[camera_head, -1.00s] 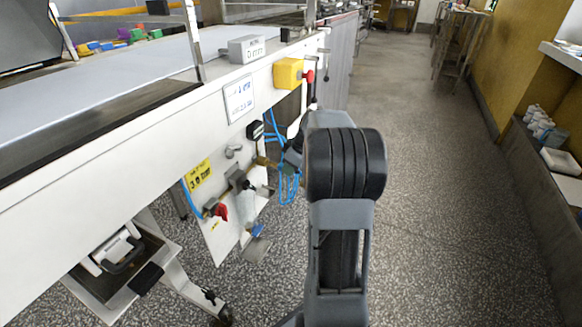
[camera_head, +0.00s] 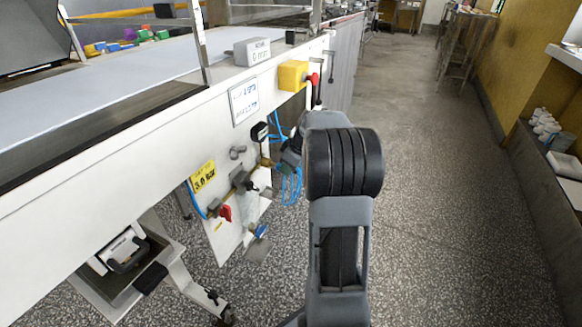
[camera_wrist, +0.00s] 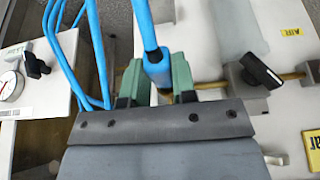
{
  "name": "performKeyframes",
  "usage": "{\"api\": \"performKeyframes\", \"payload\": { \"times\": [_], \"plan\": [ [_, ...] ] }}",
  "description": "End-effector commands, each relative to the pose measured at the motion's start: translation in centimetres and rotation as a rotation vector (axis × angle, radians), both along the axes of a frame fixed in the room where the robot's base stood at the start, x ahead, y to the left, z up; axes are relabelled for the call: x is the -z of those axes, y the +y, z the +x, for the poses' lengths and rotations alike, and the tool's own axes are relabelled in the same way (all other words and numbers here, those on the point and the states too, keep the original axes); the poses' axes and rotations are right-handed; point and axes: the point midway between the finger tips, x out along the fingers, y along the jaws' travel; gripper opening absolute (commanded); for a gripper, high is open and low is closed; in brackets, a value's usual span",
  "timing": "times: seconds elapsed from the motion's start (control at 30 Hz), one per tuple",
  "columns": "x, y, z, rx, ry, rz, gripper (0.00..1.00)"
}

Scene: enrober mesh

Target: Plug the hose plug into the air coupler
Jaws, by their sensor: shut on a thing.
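My gripper (camera_wrist: 158,78) has green fingers, shut on the blue hose plug (camera_wrist: 158,68). The blue hose runs up from the plug in the wrist view. In the head view my gripper (camera_head: 288,158) is beside the right edge of the white air panel, partly hidden by my own arm. A brass fitting (camera_head: 266,163), seemingly the air coupler, sits on the panel just left of my gripper. In the wrist view, brass pipe (camera_wrist: 212,90) shows right of the fingers. The plug's front end and the coupler's mouth are hidden, so I cannot tell if they touch.
A black-handled valve (camera_wrist: 262,72) sits on the brass line. The panel also carries a red-handled valve (camera_head: 225,212) and a gauge (camera_head: 260,132). Loops of blue hose (camera_head: 291,187) hang by my gripper. The yellow emergency-stop box (camera_head: 293,74) is above.

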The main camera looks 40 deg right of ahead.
Motion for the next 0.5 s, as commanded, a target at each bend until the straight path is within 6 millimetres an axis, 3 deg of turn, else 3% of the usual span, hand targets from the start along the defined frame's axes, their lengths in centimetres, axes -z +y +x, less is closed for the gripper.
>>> {"api": "performKeyframes", "payload": {
  "times": [0.5],
  "plan": [
    [-0.1, 0.6, 1.2, 0.000, 0.000, -0.001, 0.00]
  ]
}}
